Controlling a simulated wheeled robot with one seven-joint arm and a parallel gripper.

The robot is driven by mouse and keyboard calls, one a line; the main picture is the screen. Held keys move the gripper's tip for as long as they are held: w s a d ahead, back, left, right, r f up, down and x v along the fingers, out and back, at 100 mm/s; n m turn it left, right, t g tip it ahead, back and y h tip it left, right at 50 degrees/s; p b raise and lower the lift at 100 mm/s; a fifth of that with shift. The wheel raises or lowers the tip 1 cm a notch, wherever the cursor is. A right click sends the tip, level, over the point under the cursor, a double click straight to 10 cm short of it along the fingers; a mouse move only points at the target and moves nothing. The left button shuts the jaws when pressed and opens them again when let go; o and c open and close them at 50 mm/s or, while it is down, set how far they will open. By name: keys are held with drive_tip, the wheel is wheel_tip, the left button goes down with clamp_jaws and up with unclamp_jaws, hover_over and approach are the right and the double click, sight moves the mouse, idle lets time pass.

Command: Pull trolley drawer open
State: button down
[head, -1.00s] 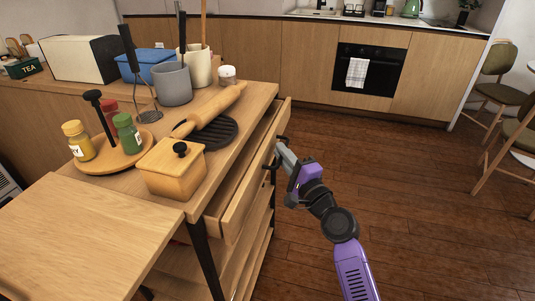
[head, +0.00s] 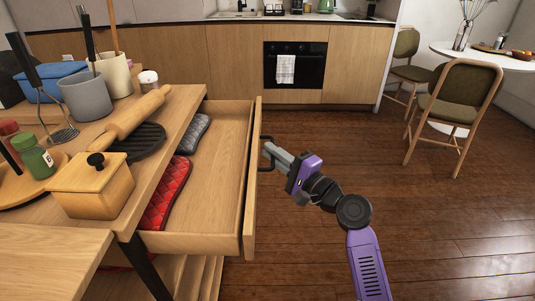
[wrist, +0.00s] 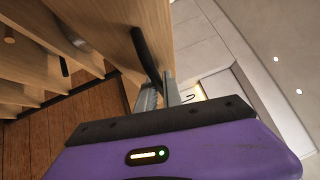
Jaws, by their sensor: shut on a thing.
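The trolley drawer (head: 215,195) is pulled well out from under the wooden trolley top, and its inside shows. A red quilted mitt (head: 168,190) and a grey quilted piece (head: 194,132) lie in it, partly under the top. The dark bar handle (head: 260,150) is on the drawer's front panel (head: 251,180). My gripper (head: 268,152) is at the handle, shut on it. In the wrist view the handle (wrist: 145,50) runs down to the fingertips (wrist: 163,92), beside the wooden front.
On the trolley top stand a wooden box (head: 92,188), a rolling pin (head: 135,115) on a dark trivet, a grey utensil pot (head: 86,97) and spice jars. The wooden floor (head: 440,220) to the right is clear. Chairs (head: 462,105) and a round table stand further right.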

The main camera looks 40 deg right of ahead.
drive_tip(key=shift+f, duration=0.1)
drive_tip(key=c, duration=1.5)
unclamp_jaws()
drive_tip(key=r+v, duration=0.1)
drive_tip(key=v, duration=0.6)
drive_tip(key=shift+s+f, duration=0.4)
drive_tip(key=shift+f, duration=0.05)
